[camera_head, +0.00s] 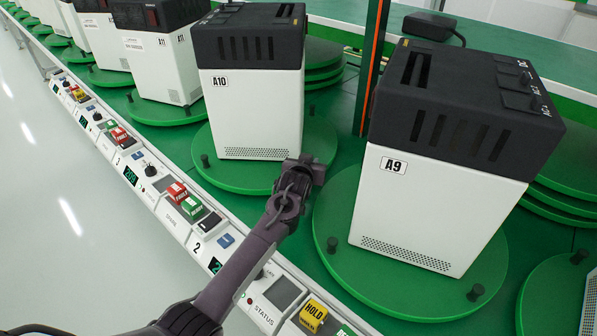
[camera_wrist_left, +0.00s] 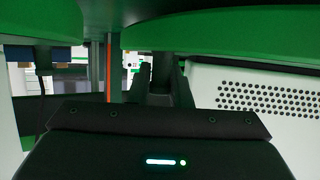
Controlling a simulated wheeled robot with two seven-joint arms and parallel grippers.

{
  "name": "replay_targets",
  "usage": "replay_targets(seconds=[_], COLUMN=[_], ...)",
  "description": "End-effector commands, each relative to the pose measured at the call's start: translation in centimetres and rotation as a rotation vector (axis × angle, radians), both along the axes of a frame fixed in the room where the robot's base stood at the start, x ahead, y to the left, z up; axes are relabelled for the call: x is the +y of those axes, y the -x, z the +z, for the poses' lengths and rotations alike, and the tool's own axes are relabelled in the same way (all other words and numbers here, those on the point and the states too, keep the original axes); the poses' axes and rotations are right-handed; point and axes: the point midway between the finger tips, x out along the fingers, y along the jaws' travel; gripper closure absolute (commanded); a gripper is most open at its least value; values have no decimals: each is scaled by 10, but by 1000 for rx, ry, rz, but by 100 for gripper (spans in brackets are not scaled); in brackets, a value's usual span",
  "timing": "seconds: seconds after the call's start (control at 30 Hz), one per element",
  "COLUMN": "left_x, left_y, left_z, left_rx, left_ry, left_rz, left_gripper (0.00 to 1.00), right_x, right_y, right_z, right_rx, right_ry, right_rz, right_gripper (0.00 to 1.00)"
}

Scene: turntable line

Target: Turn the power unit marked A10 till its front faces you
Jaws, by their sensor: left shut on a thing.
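The power unit A10 (camera_head: 250,110) is a white box with a black top, standing upright on a round green turntable (camera_head: 240,178). Its visible side has the A10 label at upper left and a vent grille along the bottom. A black peg (camera_head: 205,160) stands on the turntable's left rim. My left gripper (camera_head: 303,174) is at the turntable's near right rim, beside the unit's lower right corner, shut on what looks like another rim peg, mostly hidden by it. The left wrist view shows a dark upright post (camera_wrist_left: 163,72) at the fingers and a perforated white panel (camera_wrist_left: 270,100). My right gripper is not in view.
Power unit A9 (camera_head: 430,215) stands on its own turntable (camera_head: 335,205) close to the right of my gripper. More units, including A11 (camera_head: 160,70), line the left. A thin orange-edged post (camera_head: 372,70) rises behind. A control strip with buttons (camera_head: 185,200) runs along the front edge.

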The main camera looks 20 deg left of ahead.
Motion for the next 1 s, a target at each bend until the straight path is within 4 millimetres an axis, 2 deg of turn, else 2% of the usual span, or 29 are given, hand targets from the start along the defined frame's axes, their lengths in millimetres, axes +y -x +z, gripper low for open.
replay_targets(seconds=[0.23,0.67,0.7,0.8,0.87,1.0], left_x=[-8,-8,-8,-8,-8,-7], left_y=[-11,-13,-13,-13,-13,-13], left_z=[0,1,1,1,1,0], left_rx=[-2,-1,-1,-1,-1,-1], left_ry=[-1,0,0,0,0,0], left_rz=[-4,-2,-2,-2,-1,0], left_gripper=[100,100,81,68,60,60], right_x=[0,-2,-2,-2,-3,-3], right_y=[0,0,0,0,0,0], right_z=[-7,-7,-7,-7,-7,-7], right_rx=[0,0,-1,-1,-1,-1], right_ry=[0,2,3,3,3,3], right_rz=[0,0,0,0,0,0], right_gripper=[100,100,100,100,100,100])
